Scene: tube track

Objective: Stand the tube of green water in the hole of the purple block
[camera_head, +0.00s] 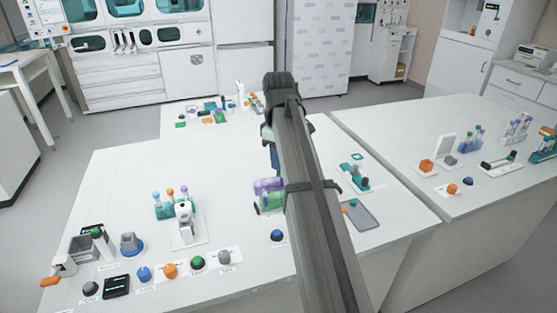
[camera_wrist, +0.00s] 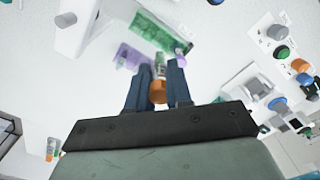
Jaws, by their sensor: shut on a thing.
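In the wrist view, my gripper (camera_wrist: 160,70) is shut on an orange-capped tube (camera_wrist: 158,92). The purple block (camera_wrist: 133,57) lies just beyond and to the left of the fingertips, beside a green block (camera_wrist: 153,30). In the head view, the purple block (camera_head: 266,185) and the green block (camera_head: 270,203) stand near the table's middle, partly covered by my arm. I cannot tell whether the tube touches the purple block.
A teal rack (camera_head: 165,212) with capped tubes stands to the left, behind a white device (camera_head: 184,222). Several coloured knobs line the front left. A blue knob (camera_head: 277,236) sits near the blocks. A grey tray (camera_head: 360,216) lies to the right. The table's back left is clear.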

